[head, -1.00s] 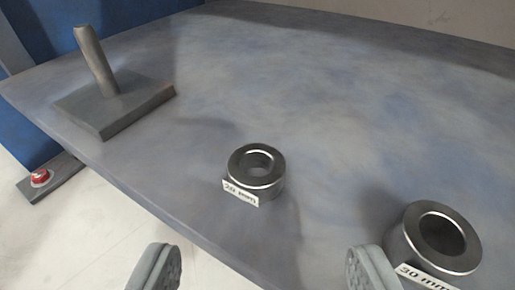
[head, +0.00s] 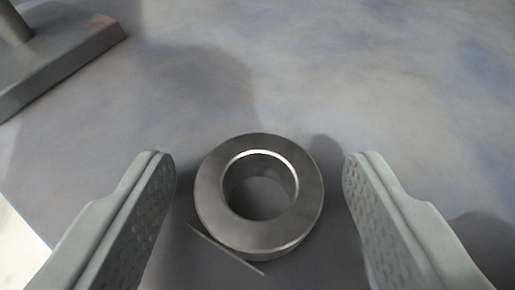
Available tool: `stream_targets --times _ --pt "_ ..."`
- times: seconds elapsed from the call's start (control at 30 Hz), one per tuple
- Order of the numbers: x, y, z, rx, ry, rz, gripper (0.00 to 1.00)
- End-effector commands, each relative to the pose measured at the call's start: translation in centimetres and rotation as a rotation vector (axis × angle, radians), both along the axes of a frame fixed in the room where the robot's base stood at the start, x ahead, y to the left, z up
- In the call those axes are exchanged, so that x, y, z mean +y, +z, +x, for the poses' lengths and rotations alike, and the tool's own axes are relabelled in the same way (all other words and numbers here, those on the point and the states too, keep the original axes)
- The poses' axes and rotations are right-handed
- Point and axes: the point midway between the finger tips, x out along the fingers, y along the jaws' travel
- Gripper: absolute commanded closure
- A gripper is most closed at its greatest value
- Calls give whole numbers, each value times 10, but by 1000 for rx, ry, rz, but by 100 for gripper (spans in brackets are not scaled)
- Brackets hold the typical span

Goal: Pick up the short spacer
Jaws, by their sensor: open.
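The short spacer (head: 212,201) is a dark grey metal ring with a bright inner rim, lying flat on the table with its bore facing up. Its label shows only as a thin edge at its lower left; the earlier frame reads 20 mm there. My gripper (head: 259,170) is open, with one textured finger on each side of the spacer. There is a visible gap between each finger and the ring in this view. How far the fingertips are above the table cannot be told.
A grey block with a post (head: 62,62) stands at the upper left. The blue-grey table top (head: 330,70) is clear behind the spacer. The table's edge shows at the lower left. A dark shadow lies at the right edge.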

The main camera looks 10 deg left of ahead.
Motion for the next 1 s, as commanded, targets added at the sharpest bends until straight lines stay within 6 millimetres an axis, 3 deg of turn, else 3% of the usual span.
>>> stream_targets --times 0.13,0.17,0.4,0.77,1.0 --pt "0 0 0 0 0 0 40" --pt "0 0 0 0 0 0 44" --pt "0 0 0 0 0 0 91" --pt "0 7 0 -1 0 0 92" --pt "0 41 1 -4 -1 0 92"
